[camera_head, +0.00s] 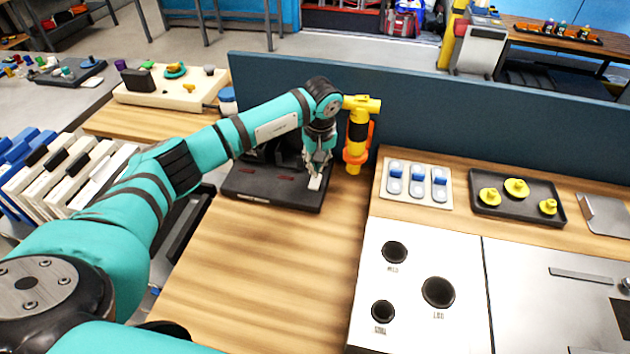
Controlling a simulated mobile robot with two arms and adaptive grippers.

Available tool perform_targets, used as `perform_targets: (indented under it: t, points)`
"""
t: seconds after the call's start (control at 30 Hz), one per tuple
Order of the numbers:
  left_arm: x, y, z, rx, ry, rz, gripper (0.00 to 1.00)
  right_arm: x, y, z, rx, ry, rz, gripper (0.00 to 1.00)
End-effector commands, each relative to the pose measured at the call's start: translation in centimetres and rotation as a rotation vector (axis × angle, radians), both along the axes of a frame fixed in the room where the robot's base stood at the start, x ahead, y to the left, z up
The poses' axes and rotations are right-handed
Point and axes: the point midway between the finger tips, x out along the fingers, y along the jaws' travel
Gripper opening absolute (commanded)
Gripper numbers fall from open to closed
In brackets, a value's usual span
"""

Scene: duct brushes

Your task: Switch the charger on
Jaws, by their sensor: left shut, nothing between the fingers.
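The black charger (270,190) lies on the wooden bench at the foot of the blue partition, with small dark red marks on its top. My left arm comes in from the left, and my left gripper (316,178) is shut and empty over the charger's right part. Its fingertips are at or just above a small pale piece there; I cannot tell whether they touch. The gripper and wrist hide part of the charger's back. My right gripper is not in view.
A yellow and black tool (358,135) stands in an orange holder close to the right of my left gripper. A tray of blue-white parts (416,184), a black tray with yellow knobs (517,216) and a white panel with holes (420,330) are at right. Bare wood (275,275) lies in front.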

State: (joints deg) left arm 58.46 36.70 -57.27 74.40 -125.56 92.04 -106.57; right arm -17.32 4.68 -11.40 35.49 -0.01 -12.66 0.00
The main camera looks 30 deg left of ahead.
Motion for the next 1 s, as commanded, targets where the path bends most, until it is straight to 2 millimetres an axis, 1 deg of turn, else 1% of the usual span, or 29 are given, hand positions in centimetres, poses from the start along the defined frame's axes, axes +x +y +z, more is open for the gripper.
perform_targets:
  t: [0.5,1.0]
  points:
    - [0.0,0.0,-0.05,0.0,0.0,0.0,0.0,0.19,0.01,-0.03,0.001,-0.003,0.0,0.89]
    - [0.0,0.0,-0.78,0.0,0.0,0.0,0.0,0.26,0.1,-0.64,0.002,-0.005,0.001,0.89]
